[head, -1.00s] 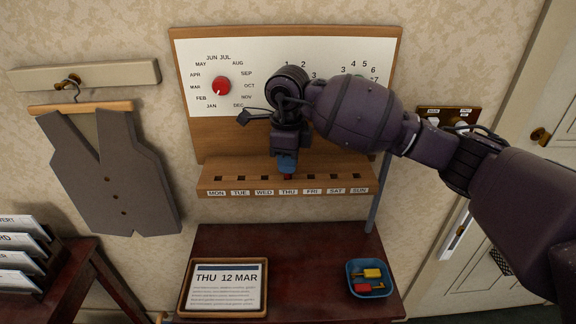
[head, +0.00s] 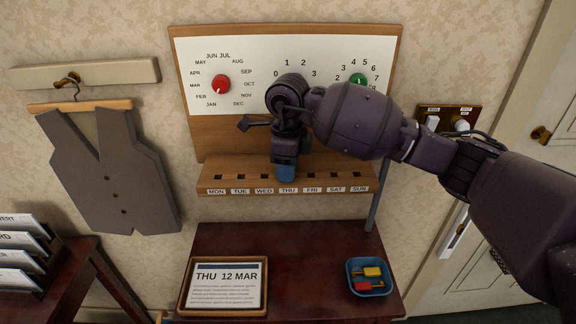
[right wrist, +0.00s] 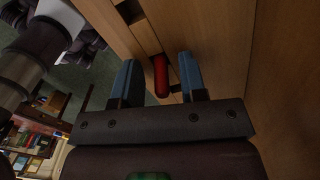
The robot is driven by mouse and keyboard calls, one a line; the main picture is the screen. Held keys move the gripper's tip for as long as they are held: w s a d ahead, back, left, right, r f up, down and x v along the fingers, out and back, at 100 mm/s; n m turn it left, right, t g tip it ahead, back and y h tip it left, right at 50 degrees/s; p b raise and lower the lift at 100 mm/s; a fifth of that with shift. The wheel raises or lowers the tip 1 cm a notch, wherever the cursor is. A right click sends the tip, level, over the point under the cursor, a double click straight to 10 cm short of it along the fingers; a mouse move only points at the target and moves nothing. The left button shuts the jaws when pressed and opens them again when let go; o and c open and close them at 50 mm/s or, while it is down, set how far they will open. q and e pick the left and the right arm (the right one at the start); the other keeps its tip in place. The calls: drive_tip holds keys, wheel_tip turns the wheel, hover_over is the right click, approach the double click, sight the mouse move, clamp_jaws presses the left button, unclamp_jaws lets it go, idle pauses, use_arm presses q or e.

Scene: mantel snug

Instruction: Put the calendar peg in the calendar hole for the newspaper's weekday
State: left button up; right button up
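The red calendar peg (right wrist: 161,76) shows in the right wrist view between the two blue fingers of my right gripper (right wrist: 160,80). There is a gap on both sides, so the gripper is open around it. In the head view, the right gripper (head: 284,172) is at the peg ledge (head: 215,181), just above the THU label (head: 288,190), and hides the peg and the hole there. The other weekday holes that show look empty. The newspaper (head: 225,288) reads THU 12 MAR. My left gripper is not in view.
A red month knob (head: 221,85) and green knob (head: 358,79) are on the board above. A blue tray (head: 370,291) with yellow and red pieces stands on the dark table (head: 310,270). A grey vest (head: 110,175) hangs at left; switches (head: 447,124) are at right.

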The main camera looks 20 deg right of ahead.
wheel_tip(320, 180, up, 11)
drive_tip(key=shift+r+b, duration=0.1)
drive_tip(key=shift+b, duration=0.4)
drive_tip(key=shift+r, duration=0.55)
drive_tip(key=shift+s+f, duration=0.1)
